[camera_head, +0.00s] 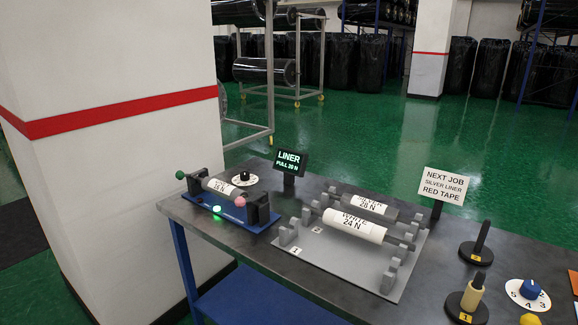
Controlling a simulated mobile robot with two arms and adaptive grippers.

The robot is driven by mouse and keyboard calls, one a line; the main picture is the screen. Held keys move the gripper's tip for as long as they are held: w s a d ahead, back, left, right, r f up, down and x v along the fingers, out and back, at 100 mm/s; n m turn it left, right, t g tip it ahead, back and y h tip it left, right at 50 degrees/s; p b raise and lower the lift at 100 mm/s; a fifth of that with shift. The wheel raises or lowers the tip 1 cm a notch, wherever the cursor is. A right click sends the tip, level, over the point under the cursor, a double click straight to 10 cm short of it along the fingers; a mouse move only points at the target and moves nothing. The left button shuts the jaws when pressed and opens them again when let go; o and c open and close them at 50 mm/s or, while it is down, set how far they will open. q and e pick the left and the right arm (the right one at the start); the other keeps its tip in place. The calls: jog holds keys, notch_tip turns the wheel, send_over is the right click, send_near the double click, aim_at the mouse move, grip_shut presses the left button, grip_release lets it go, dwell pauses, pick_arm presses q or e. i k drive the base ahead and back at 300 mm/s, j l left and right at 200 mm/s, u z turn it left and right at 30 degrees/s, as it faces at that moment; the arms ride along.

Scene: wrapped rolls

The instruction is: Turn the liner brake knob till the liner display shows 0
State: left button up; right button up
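The liner display (290,163) is a dark screen on a short post at the back edge of the table. Its green text reads LINER, with PULL and what looks like 20 N below. A black knob (244,176) sits on a round white dial left of the display, behind a blue stand (232,212). The dial marks are too small to read. A blue knob (530,289) on a larger numbered white dial lies at the right. No label shows which knob is the liner brake. Neither of my grippers is in view.
The blue stand holds a small white-labelled roll (222,187) between green and pink knobs; a green light glows at its front. A grey rack (330,265) carries white and silver rolls. A sign (443,186) and black posts stand right. A white pillar (110,150) borders the table's left.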

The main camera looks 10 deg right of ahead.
aim_at(244, 176)
jog(key=i+j+z, duration=0.1)
jog(key=z, duration=0.25)
jog(key=i+j+z, duration=0.2)
jog(key=z, duration=0.2)
jog(key=i+j+z, duration=0.15)
jog(key=z, duration=0.2)
jog(key=j, duration=0.05)
